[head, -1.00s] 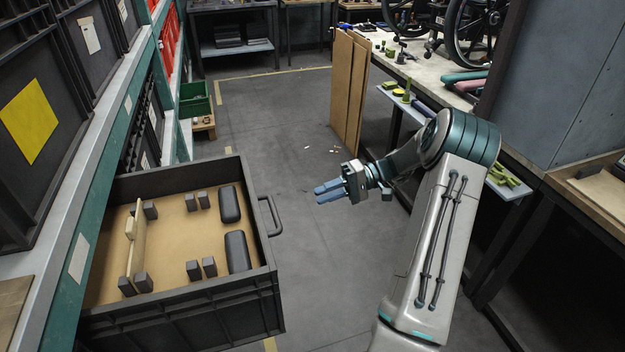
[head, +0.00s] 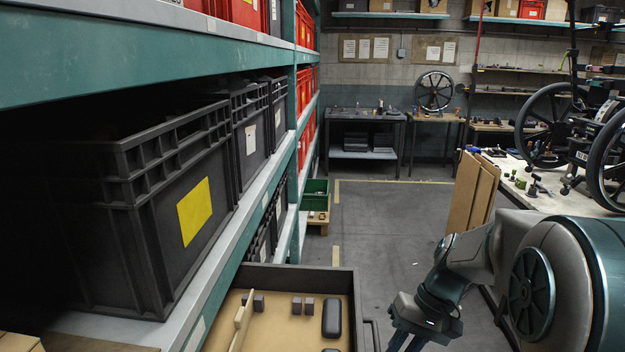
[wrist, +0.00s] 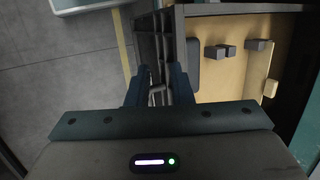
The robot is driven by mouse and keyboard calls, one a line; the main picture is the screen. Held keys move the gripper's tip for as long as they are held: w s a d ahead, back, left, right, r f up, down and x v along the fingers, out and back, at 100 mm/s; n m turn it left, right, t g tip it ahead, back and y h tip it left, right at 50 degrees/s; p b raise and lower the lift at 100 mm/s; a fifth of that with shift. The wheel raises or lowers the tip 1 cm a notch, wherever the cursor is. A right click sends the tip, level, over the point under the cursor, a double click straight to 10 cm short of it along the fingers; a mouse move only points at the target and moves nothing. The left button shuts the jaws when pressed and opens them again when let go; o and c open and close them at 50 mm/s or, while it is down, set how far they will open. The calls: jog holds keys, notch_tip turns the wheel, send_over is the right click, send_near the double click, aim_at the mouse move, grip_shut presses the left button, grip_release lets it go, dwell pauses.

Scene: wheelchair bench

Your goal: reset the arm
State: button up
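My gripper (head: 405,342) hangs at the bottom of the head view, just right of the open drawer-like dark crate (head: 300,270). Its fingertips are partly cut off there. In the wrist view the two blue fingers of my gripper (wrist: 156,85) stand apart with a gap between them. The crate's outer wall and its dark handle (wrist: 157,97) show in and around that gap. I see no contact with the handle, and nothing looks held. My arm (head: 540,265) reaches in from the right, bent at a large joint.
The crate holds dark blocks, a black pad (head: 332,318) and a tan divider (head: 242,322). A shelf of bins, one with a yellow label (head: 195,211), runs along the left. Brown boards (head: 470,198) and a wheelchair bench (head: 560,190) stand right. The aisle floor (head: 385,225) is clear.

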jog(key=s+a+r+t+h+p, duration=0.1)
jog(key=s+r+t+h, duration=0.3)
jog(key=s, duration=0.6)
notch_tip(320, 180, up, 2)
jog(key=shift+s+r+t+h+p, duration=0.1)
jog(key=shift+s+t+h+p, duration=0.25)
jog(key=shift+p, duration=0.45)
jog(key=shift+s+a, duration=0.15)
